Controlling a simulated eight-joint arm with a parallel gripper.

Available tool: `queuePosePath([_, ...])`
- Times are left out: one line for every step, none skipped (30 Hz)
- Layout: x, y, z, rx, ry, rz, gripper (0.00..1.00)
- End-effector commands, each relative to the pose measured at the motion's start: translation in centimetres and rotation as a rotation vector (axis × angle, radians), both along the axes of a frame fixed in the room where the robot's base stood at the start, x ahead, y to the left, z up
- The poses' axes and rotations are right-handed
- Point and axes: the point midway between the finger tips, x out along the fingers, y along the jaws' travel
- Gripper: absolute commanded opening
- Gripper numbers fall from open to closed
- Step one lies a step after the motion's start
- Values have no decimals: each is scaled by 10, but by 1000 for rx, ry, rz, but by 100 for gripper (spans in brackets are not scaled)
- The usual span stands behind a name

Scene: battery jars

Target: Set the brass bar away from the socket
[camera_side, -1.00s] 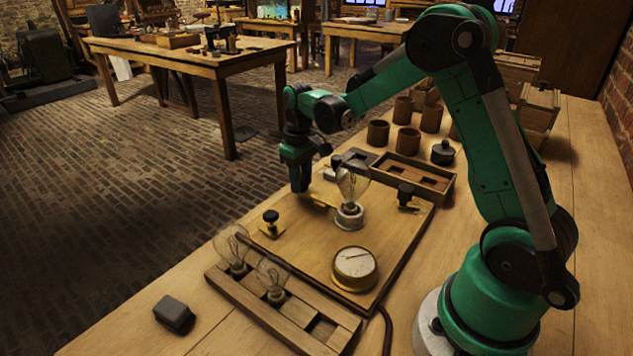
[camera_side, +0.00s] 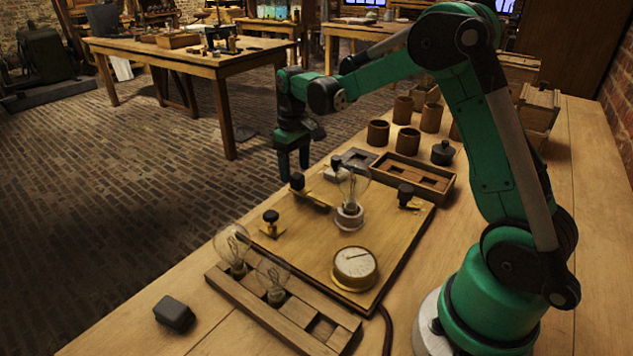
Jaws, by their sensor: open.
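The brass bar (camera_side: 315,200) lies on the wooden board (camera_side: 300,240), with a black knob (camera_side: 297,181) at its far left end. Its other end points toward the white round socket (camera_side: 349,218); a small gap seems to show between them. A clear glass bulb (camera_side: 353,186) stands upright in the socket. My gripper (camera_side: 293,174) is open and empty, fingers down, above and just behind the black knob, apart from the bar.
Another black knob on a brass piece (camera_side: 271,223) is at the board's left, and one (camera_side: 405,195) at its right. A round gauge (camera_side: 355,266) sits in front. A wooden rack (camera_side: 290,310) holds two bulbs. A compartment tray (camera_side: 415,173) and brown jars (camera_side: 378,133) stand behind.

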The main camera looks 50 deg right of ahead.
Motion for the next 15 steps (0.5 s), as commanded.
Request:
queuePosePath([0, 0, 8, 0, 0, 0, 63])
queuePosePath([0, 0, 12, 0, -1, 0, 63])
queuePosePath([0, 0, 18, 0, -1, 0, 63])
queuePosePath([0, 0, 21, 0, -1, 0, 63])
queuePosePath([0, 0, 24, 0, -1, 0, 63])
queuePosePath([0, 0, 27, 0, -1, 0, 63])
queuePosePath([0, 0, 29, 0, -1, 0, 63])
queuePosePath([0, 0, 30, 0, -1, 0, 63])
queuePosePath([0, 0, 31, 0, -1, 0, 63])
queuePosePath([0, 0, 32, 0, -1, 0, 63])
queuePosePath([0, 0, 32, 0, -1, 0, 63])
queuePosePath([0, 0, 32, 0, -1, 0, 63])
queuePosePath([0, 0, 32, 0, -1, 0, 63])
queuePosePath([0, 0, 32, 0, -1, 0, 63])
queuePosePath([0, 0, 32, 0, -1, 0, 63])
